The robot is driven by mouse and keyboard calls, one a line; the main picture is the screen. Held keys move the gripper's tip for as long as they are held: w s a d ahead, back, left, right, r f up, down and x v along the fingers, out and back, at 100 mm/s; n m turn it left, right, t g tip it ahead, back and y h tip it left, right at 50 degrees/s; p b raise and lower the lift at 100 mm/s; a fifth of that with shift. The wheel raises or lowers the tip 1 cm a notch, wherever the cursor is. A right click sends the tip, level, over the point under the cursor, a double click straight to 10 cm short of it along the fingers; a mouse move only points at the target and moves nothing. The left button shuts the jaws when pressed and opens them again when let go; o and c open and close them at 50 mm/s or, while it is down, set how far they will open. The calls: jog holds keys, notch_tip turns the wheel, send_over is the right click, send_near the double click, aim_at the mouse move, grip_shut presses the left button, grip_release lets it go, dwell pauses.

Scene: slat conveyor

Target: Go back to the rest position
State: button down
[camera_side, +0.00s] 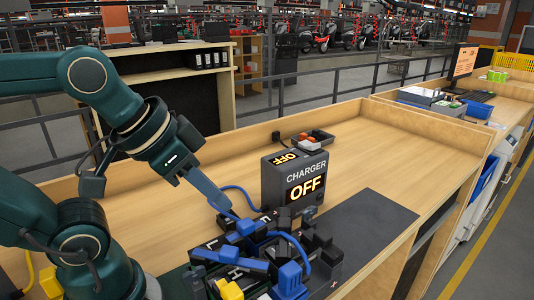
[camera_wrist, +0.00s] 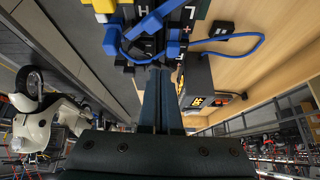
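My gripper (camera_side: 226,206) points down and to the right at the near end of the wooden bench, its tips close to the black blocks and blue plugs (camera_side: 245,228). In the wrist view the two fingers of my gripper (camera_wrist: 158,70) lie side by side with no clear gap, and I see nothing held between them. A dark charger box (camera_side: 293,178) reading "OFF" stands just right of my gripper. It also shows in the wrist view (camera_wrist: 196,84). Blue cables (camera_side: 283,236) run among the blocks. Whether the fingertips touch a block is unclear.
A dark mat (camera_side: 370,228) lies right of the blocks. Yellow connectors (camera_side: 231,291) are at the front. A small tray with red parts (camera_side: 315,138) sits behind the charger. The bench top (camera_side: 400,150) is clear to the right, with raised wooden edges.

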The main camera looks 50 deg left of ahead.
jog(key=s+f, duration=0.1)
jog(key=f, duration=0.2)
jog(key=shift+s+a+g, duration=0.2)
jog(key=shift+s+g, duration=0.2)
jog(key=shift+n, duration=0.4)
